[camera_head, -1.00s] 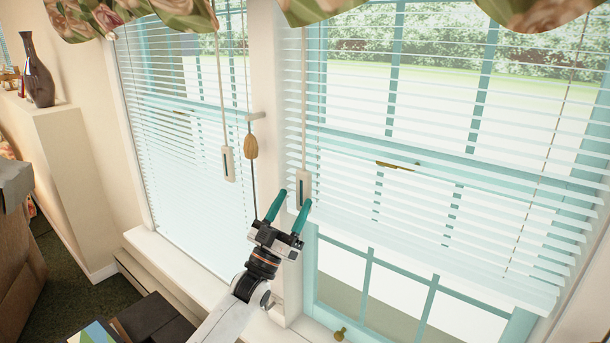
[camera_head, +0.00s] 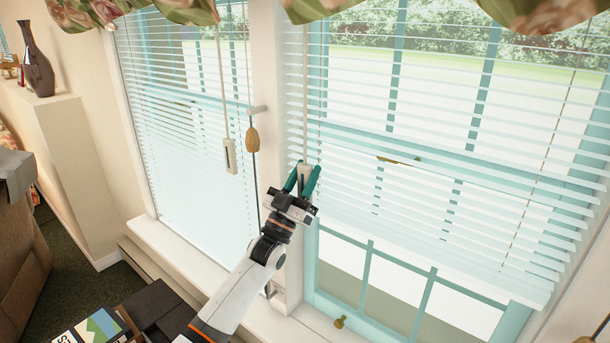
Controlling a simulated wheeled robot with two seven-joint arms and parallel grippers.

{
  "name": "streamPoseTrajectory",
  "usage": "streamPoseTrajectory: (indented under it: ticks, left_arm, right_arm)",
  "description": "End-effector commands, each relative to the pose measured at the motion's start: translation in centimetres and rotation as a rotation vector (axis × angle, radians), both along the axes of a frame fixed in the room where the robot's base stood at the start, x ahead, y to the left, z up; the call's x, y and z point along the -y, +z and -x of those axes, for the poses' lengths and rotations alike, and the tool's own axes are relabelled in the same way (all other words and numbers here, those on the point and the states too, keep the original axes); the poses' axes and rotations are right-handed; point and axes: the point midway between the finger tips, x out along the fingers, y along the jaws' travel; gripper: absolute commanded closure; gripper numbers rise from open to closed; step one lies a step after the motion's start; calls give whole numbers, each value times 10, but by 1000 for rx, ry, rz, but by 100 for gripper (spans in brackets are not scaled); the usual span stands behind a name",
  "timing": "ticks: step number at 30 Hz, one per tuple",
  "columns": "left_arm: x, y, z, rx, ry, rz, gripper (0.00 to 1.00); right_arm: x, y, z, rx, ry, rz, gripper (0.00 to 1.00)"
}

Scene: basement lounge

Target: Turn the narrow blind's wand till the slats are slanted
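Two white blinds hang side by side: a left one (camera_head: 185,165) that looks narrower and a wide right one (camera_head: 430,165). Light and the window frames show between the slats of both. The left blind's wand has a pale handle (camera_head: 229,156) hanging free near that blind's right side. The right blind's wand handle (camera_head: 305,178) hangs at that blind's left edge. My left gripper (camera_head: 306,168) is open, its teal fingers on either side of this right handle; contact cannot be made out. My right gripper is out of view.
A wooden tassel (camera_head: 252,139) on a cord hangs between the two wands, left of my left gripper. A sill (camera_head: 190,254) runs below the windows. A dark vase (camera_head: 38,62) stands on a ledge at far left. Dark boxes (camera_head: 155,310) lie at bottom left.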

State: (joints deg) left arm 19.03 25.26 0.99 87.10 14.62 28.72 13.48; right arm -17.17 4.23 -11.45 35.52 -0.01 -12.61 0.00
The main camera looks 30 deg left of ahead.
Motion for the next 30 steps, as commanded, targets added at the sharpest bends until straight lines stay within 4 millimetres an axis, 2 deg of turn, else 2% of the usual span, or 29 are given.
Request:
streamPoseTrajectory:
  ticks: [11, 30]
  left_arm:
    - [1, 0, 0, 3, 63, 7, 88]
    - [0, -1, 0, 0, 495, 8, 88]
  right_arm:
    - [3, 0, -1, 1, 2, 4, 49]
    - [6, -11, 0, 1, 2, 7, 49]
